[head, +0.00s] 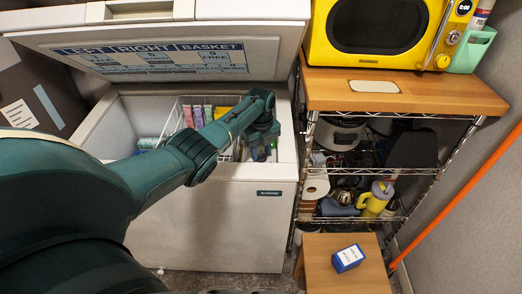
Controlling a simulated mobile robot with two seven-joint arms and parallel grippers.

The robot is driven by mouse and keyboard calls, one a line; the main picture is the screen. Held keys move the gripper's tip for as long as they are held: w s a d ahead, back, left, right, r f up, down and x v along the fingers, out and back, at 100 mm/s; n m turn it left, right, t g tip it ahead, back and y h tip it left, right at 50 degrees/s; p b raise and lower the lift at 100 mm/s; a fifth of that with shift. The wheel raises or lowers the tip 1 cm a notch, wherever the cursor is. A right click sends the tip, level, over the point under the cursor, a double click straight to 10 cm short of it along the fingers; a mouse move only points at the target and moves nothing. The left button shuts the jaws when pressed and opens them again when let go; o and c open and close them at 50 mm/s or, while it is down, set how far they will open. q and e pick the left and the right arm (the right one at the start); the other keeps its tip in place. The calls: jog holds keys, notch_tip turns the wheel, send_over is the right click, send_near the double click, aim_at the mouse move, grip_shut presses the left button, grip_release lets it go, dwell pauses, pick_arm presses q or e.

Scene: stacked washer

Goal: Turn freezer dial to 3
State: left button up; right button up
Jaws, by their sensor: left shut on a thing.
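The white chest freezer (234,222) stands open on the left, with its lid raised. No freezer dial can be made out in this view. My left arm reaches over the front rim, and my left gripper (261,150) is low inside the freezer's right end. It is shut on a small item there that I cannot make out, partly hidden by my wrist. My right gripper is not in view.
A wire basket with colourful packs (198,115) sits in the freezer left of my gripper. A wire shelf rack with a wooden top (440,97) and a yellow microwave (378,28) stands to the right. A blue box (348,258) lies on a wooden stool (322,275) in front.

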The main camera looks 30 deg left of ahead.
aim_at(261, 154)
pick_arm(q)
jog(key=o, duration=1)
notch_tip(261, 154, up, 13)
jog(key=shift+r+p, duration=0.1)
jog(key=shift+p, duration=0.5)
